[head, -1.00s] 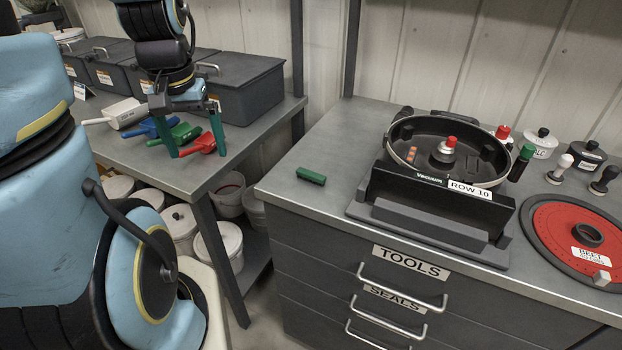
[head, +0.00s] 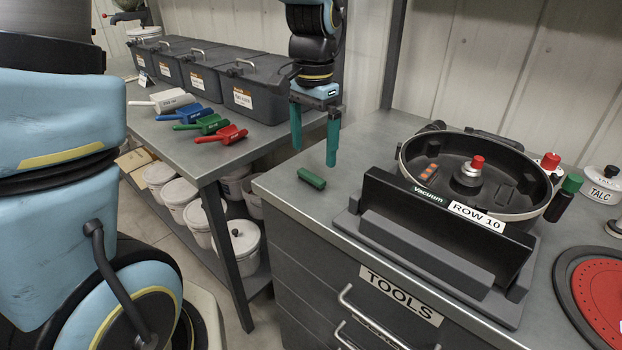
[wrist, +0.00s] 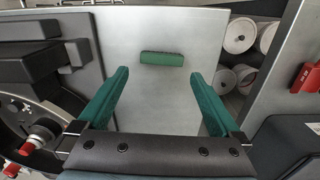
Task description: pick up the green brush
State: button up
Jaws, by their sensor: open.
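The green brush (head: 311,178) is a small dark green block lying on the grey counter, near its left end, left of the black meter housing. In the wrist view the brush (wrist: 161,58) lies crosswise, ahead of the fingertips and between their lines. My gripper (head: 314,158) has two teal fingers pointing down, apart and empty. In the head view it hangs above the counter close to the brush, with the fingers not around it. In the wrist view my gripper (wrist: 158,82) is open, with bare counter between the fingers.
A red disc (head: 600,300) lies at the far right. On the left table (head: 150,125) are white, blue, green and red scoops (head: 222,134). A gap separates that table from the counter.

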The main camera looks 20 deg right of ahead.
aim_at(312, 174)
jog(key=shift+w+f+p, duration=0.15)
jog(key=shift+f+p, duration=0.55)
jog(key=shift+f, duration=2.35)
jog(key=shift+c, duration=0.2)
jog(key=c, duration=1)
